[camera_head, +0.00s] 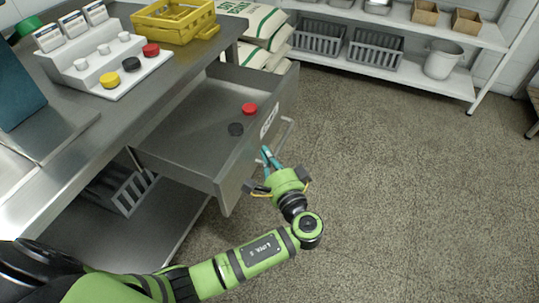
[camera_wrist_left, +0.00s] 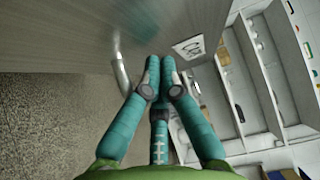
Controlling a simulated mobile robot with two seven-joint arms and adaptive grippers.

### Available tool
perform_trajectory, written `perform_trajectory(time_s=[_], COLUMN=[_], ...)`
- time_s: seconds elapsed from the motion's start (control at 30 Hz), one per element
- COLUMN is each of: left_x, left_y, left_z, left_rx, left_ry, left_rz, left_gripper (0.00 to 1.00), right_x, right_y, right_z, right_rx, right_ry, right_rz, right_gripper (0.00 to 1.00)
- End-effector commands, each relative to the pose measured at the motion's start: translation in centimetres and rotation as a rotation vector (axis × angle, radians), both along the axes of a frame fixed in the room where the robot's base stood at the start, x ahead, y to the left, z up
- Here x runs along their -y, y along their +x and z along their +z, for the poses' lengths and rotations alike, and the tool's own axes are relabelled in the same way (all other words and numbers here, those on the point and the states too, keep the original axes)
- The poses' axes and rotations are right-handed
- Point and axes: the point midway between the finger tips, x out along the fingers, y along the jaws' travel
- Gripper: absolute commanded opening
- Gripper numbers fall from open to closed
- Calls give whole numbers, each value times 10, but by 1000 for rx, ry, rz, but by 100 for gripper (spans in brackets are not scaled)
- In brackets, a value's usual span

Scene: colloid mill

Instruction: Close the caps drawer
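The caps drawer (camera_head: 195,120) is pulled out from under the steel workbench. A red cap (camera_head: 249,109) and a black cap (camera_head: 236,129) lie inside it. Its front has a white label (camera_head: 269,121) and a bar handle (camera_head: 287,131); the label (camera_wrist_left: 188,47) and handle (camera_wrist_left: 121,66) also show in the left wrist view. My left gripper (camera_head: 267,153) is at the outside of the drawer front, by the handle. Its teal fingers (camera_wrist_left: 160,65) are together with nothing seen between them. I cannot tell whether the tips touch the front. My right gripper is not in view.
On the workbench (camera_head: 128,100) stand a white stepped stand (camera_head: 92,62) with several caps and a yellow crate (camera_head: 172,20). White sacks (camera_head: 262,30) are stacked behind the drawer. A shelf rack (camera_head: 420,80) stands at the back. The floor right of the drawer is clear.

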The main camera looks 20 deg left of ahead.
Motion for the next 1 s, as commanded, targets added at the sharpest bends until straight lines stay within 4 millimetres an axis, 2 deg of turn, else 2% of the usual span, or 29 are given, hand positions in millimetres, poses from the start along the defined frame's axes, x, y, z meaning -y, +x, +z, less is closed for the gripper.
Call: perform_trajectory(time_s=[0.17,0.37,0.57,0.8,1.0], left_x=[-4,-30,-78,-144,-195], left_y=[0,0,2,4,6], left_z=[0,1,2,1,0], left_rx=[-1,-1,-1,1,1], left_ry=[1,2,5,5,5], left_rz=[0,3,6,5,4], left_gripper=[0,0,0,0,0], right_x=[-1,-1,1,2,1], right_y=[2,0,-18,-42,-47], right_z=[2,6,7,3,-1], right_rx=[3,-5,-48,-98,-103], right_ry=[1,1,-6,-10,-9], right_rz=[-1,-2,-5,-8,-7], right_gripper=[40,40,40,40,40])
